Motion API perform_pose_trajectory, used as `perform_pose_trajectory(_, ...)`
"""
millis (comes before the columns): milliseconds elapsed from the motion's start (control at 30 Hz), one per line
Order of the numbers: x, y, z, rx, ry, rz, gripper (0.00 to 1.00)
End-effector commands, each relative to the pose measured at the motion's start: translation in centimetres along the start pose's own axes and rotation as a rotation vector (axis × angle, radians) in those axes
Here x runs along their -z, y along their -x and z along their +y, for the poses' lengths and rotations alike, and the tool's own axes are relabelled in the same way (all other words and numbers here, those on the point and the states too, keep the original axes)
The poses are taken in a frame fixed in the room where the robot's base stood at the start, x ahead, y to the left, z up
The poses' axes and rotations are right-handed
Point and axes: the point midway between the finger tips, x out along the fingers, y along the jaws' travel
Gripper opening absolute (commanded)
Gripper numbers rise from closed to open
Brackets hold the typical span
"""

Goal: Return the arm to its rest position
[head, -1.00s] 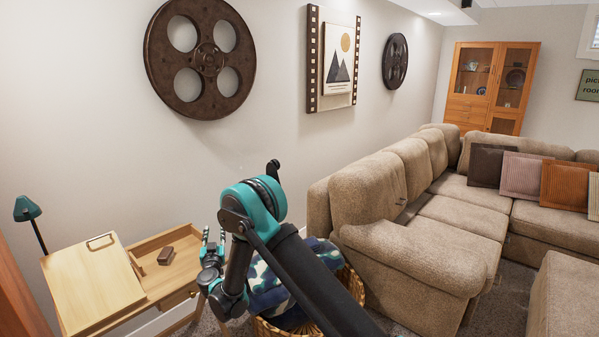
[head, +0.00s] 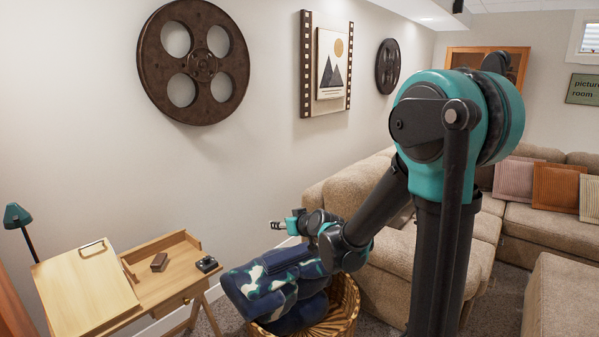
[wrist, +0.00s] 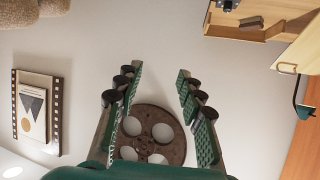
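My gripper (head: 284,225) is left of my folded arm in the head view, raised above the basket and pointing left toward the wall. In the wrist view my gripper (wrist: 156,78) has its two green-padded fingers spread apart, with only wall and a film reel behind the gap. It is open and empty. My upper arm and large teal elbow joint stand high at the right of the head view, hiding part of the sofa and cabinet.
A wooden desk (head: 180,281) at lower left holds a brown block (head: 159,262) and a small black object (head: 207,264). A wicker basket (head: 346,309) with a patterned blue blanket (head: 270,287) stands below my wrist. A beige sofa (head: 345,190) lies close behind my arm.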

Motion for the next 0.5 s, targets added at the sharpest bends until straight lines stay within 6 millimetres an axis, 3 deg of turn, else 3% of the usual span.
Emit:
perform_pose_trajectory(33,-1.8,2.3,1.1,-0.021,-0.019,-0.057,0.38)
perform_pose_trajectory(200,-8.7,9.4,4.0,-0.103,-0.101,-0.265,0.38)
perform_pose_trajectory(500,-21.3,22.5,6.7,-0.322,-0.296,-0.601,0.38)
